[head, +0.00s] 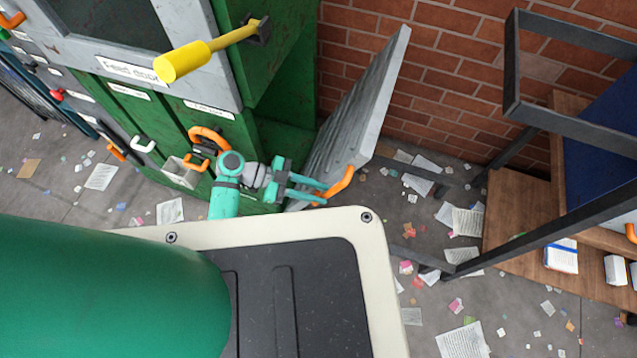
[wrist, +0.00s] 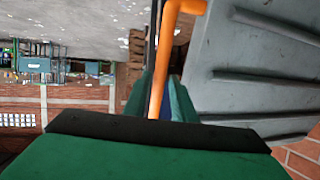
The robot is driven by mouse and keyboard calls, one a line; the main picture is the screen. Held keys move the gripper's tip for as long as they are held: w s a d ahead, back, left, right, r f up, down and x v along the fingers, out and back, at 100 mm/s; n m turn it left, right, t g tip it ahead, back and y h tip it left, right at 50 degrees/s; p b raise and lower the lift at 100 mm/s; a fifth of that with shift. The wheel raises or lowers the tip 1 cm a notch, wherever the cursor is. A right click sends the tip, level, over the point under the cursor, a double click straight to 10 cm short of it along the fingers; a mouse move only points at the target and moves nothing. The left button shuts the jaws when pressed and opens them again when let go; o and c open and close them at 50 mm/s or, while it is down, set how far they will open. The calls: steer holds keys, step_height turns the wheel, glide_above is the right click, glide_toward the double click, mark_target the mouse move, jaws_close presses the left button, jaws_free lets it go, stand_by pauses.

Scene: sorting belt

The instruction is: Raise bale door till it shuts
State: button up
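The bale door is a grey ribbed panel (head: 352,108) standing out from the green baler (head: 290,95), tilted in the head view. Its ribbed face (wrist: 250,70) fills the right of the wrist view. An orange handle (head: 341,182) sits at the door's near lower corner. It also shows upright in the wrist view (wrist: 157,85). My gripper (head: 320,194) is at this handle, with a teal finger on each side of the bar. The finger gap looks narrow and the bar seems to fill it. The exact contact is partly hidden.
A yellow-handled lever (head: 183,62) sticks out from the baler above my arm. A dark metal frame (head: 512,110) and wooden shelving (head: 520,215) stand right. A brick wall (head: 450,75) is behind the door. Scattered paper covers the otherwise open floor between.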

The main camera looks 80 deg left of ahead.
steer(key=shift+o, duration=0.6)
steer(key=shift+w+r, duration=0.1)
steer(key=shift+r, duration=0.05)
steer(key=shift+r, duration=0.25)
step_height(320, 180, up, 2)
steer(key=shift+r, duration=0.1)
steer(key=s+d+r, duration=0.2)
steer(key=d+r, duration=0.3)
steer(key=d, duration=0.1)
steer(key=s+d+r, duration=0.2)
steer(key=d+r, duration=0.3)
steer(key=d, duration=0.2)
steer(key=shift+s, duration=0.4)
steer(key=shift+d+r, duration=0.1)
steer(key=shift+c, duration=0.7)
